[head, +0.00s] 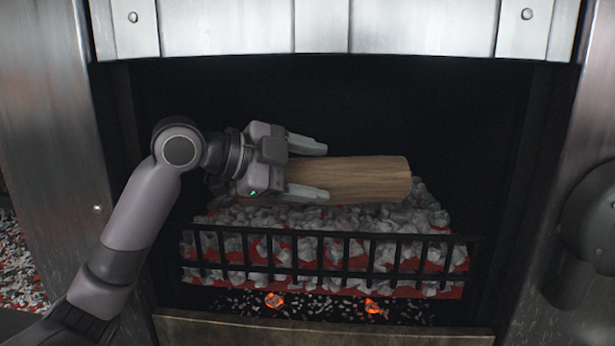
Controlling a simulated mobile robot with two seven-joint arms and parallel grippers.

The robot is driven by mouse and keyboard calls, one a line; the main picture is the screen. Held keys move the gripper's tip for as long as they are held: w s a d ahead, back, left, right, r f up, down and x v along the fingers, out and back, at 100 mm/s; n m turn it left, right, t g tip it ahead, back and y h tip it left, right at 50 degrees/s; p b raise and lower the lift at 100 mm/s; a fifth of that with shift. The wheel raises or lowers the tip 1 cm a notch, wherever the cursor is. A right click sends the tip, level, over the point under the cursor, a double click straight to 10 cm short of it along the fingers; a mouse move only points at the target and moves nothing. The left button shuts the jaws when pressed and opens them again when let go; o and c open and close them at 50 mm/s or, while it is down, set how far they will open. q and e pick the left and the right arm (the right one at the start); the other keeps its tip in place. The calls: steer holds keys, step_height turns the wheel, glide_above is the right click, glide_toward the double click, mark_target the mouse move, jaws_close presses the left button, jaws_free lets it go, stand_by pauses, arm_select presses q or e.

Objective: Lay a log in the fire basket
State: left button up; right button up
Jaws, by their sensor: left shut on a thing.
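A brown wooden log (362,181) lies level, lengthwise from left to right, at the top of the coals in the fire basket (345,236). My left gripper (318,172) is shut on the log near its left end, one finger on the far side and one on the near side. The basket has black front bars and is full of grey and red coals. Whether the log's underside touches the coals cannot be told. My right gripper is not in view.
Metal panels frame the opening at the top (320,25) and sides. A dark round fitting (590,220) sits on the right panel. Glowing embers (373,306) lie below the basket. The dark space above and behind the log is clear.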

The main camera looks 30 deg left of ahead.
arm_select(q)
steer(key=w+a+f, duration=0.1)
steer(key=w, duration=0.2)
steer(key=w+a+f, duration=0.1)
steer(key=w+a, duration=0.1)
steer(key=w, duration=0.1)
steer(key=w+a+f, duration=0.1)
steer(key=w+f, duration=0.1)
steer(key=w, duration=0.1)
steer(key=shift+w+a, duration=0.3)
steer(key=shift+a, duration=0.05)
steer(key=shift+w+a+f, duration=0.25)
steer(key=shift+w+f, duration=0.25)
steer(key=shift+f, duration=0.15)
steer(key=o, duration=1.8)
steer(key=shift+f, duration=0.3)
steer(key=shift+s+r, duration=0.1)
